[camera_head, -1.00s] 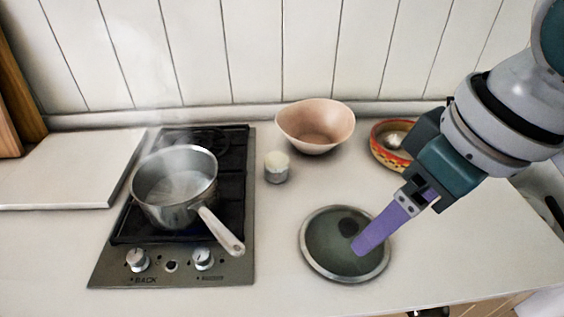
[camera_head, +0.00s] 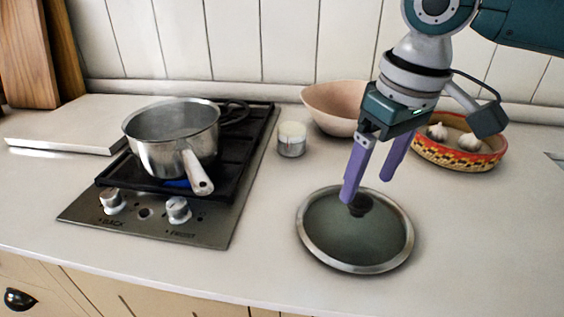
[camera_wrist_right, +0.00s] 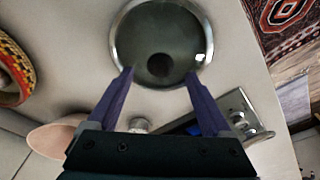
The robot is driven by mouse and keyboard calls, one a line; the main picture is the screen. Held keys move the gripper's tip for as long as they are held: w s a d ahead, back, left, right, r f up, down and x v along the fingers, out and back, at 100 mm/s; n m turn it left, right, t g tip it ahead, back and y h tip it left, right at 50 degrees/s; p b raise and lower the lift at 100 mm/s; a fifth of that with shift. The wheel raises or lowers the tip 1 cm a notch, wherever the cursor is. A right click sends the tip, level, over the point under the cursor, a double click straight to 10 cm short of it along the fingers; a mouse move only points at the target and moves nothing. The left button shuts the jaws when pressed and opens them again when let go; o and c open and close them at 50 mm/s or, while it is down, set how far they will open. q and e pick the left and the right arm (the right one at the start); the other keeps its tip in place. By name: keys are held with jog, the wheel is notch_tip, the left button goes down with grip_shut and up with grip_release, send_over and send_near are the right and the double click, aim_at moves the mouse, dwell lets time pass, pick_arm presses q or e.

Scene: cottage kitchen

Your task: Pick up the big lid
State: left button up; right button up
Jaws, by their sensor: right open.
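The big lid (camera_head: 335,238) is a round dark glass lid with a metal rim and a dark knob (camera_head: 361,204). It lies flat on the counter, right of the stove. My right gripper (camera_head: 366,192) is open and empty above the lid's far part, with its purple fingers pointing down near the knob. In the right wrist view the lid (camera_wrist_right: 150,35) lies ahead of the open fingers (camera_wrist_right: 157,76), and the knob (camera_wrist_right: 160,65) shows between them. I cannot tell for sure whether the fingers touch the lid. My left gripper is not in view.
A steel pot (camera_head: 170,150) stands on the stove (camera_head: 140,226), its handle toward the front. A white candle-like jar (camera_head: 291,140), a pink bowl (camera_head: 330,107) and a patterned dish (camera_head: 462,160) with garlic stand behind the lid. The counter right of the lid is clear.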

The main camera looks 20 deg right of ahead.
aim_at(361, 199)
jog(key=f, duration=0.4)
jog(key=shift+w+a+f, duration=0.1)
jog(key=shift+w, duration=0.2)
grip_shut()
dwell(0.3)
dwell(0.8)
